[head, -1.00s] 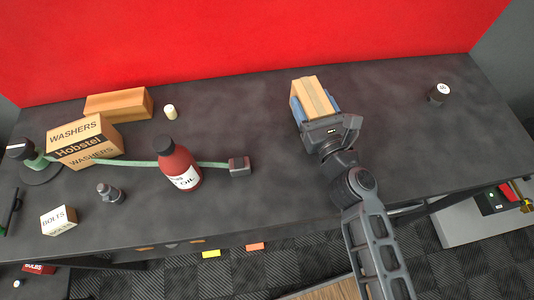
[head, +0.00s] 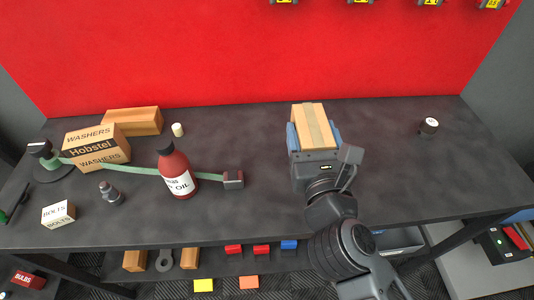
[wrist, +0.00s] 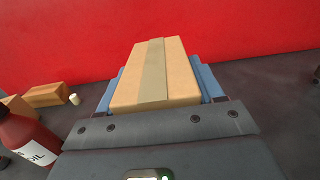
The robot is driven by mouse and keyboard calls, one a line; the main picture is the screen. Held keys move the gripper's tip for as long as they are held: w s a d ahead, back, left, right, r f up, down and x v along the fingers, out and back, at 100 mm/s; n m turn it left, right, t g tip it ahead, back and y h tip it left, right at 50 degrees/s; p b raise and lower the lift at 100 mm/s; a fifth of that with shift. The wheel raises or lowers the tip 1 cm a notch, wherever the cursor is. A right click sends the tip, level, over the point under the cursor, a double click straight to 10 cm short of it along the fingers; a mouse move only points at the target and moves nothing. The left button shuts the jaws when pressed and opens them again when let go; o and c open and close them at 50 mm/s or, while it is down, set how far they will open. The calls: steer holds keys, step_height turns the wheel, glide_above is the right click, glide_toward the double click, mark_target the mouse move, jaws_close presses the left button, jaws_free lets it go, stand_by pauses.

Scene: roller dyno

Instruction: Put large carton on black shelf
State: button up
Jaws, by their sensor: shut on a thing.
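The large carton (head: 314,124) is a tan cardboard box with a paler tape strip along its top. My gripper (head: 315,145) is shut on it, with blue fingers along its two sides. In the wrist view the carton (wrist: 155,75) points away from me toward the red wall, between the fingers (wrist: 158,92). It is over the back middle of the black worktop (head: 270,195); I cannot tell whether its underside touches. A dark lower shelf (head: 210,262) shows below the worktop's front edge. My gripper hides the carton's near end.
On the left stand a washers box (head: 97,147), a wooden block (head: 132,121), a red oil bottle (head: 176,174), a bolts box (head: 58,214) and a green strap with a metal end (head: 233,179). A small dark round item (head: 428,126) stands right. The worktop right of the carton is mostly clear.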

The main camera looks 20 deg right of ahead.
steer(key=w+a+f, duration=0.1)
steer(key=w+f, duration=0.1)
steer(key=w, duration=0.1)
steer(key=w+a+f+b, duration=0.1)
steer(key=w+a+f, duration=0.1)
steer(key=w, duration=0.2)
steer(key=w+a+f+b, duration=0.1)
steer(key=w+f, duration=0.2)
steer(key=shift+w+a, duration=0.15)
steer(key=shift+w, duration=0.15)
steer(key=shift+f+b, duration=0.55)
steer(key=shift+f, duration=1.3)
steer(key=shift+f, duration=0.15)
steer(key=o, duration=1.2)
steer(key=shift+r, duration=0.25)
steer(key=b+v, duration=0.1)
steer(key=v, duration=1.1)
steer(key=shift+b, duration=0.3)
